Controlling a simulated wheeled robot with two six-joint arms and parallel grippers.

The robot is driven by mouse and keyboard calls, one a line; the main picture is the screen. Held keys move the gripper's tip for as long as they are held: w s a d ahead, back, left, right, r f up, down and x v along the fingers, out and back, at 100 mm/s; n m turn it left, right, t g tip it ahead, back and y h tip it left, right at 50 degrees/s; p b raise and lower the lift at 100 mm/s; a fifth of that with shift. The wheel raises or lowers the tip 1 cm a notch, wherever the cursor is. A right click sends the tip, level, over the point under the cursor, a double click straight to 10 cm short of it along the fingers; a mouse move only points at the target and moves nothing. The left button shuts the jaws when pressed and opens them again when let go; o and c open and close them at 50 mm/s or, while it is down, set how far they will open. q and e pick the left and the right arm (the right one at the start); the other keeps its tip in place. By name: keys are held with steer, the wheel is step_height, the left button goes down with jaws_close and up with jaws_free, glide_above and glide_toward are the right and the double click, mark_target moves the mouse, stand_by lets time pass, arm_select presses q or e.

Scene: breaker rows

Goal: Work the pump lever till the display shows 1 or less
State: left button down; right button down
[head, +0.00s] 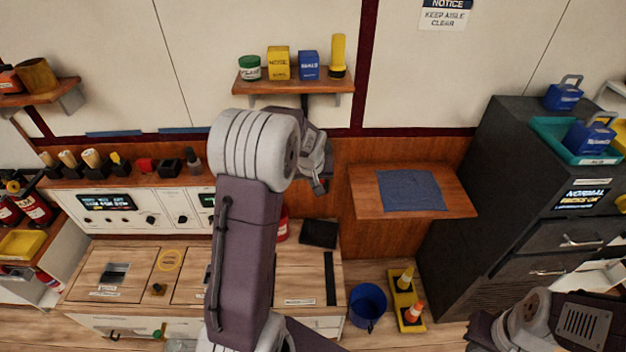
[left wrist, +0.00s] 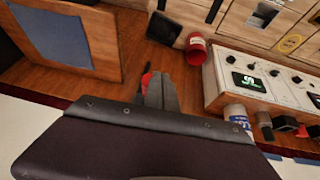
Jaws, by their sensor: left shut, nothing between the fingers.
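My left gripper (head: 320,186) is raised in the middle of the head view, in front of the wood back panel. In the left wrist view its fingers (left wrist: 160,92) are closed together and empty. A small red piece with a dark stem (left wrist: 147,80) shows right beside the fingers; I cannot tell whether it is the pump lever or whether they touch. A small green-lit display (head: 207,200) on the white panel is partly hidden by my arm. In the left wrist view the display (left wrist: 249,82) appears upside down with two characters, too unclear to read surely. My right gripper is out of view.
A red can (left wrist: 197,48) stands beside the white control panel (left wrist: 225,85). A wooden ledge with a blue cloth (head: 411,190) is to the right. A shelf (head: 293,87) with containers is above. A blue bucket (head: 367,306) and a dark cabinet (head: 490,160) stand at right.

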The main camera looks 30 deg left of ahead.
arm_select(q)
steer(key=v, duration=0.2)
steer(key=shift+s+d+r, duration=0.15)
steer(key=shift+s+r, duration=0.05)
steer(key=shift+s, duration=0.05)
steer(key=shift+w, duration=0.1)
stand_by(0.4)
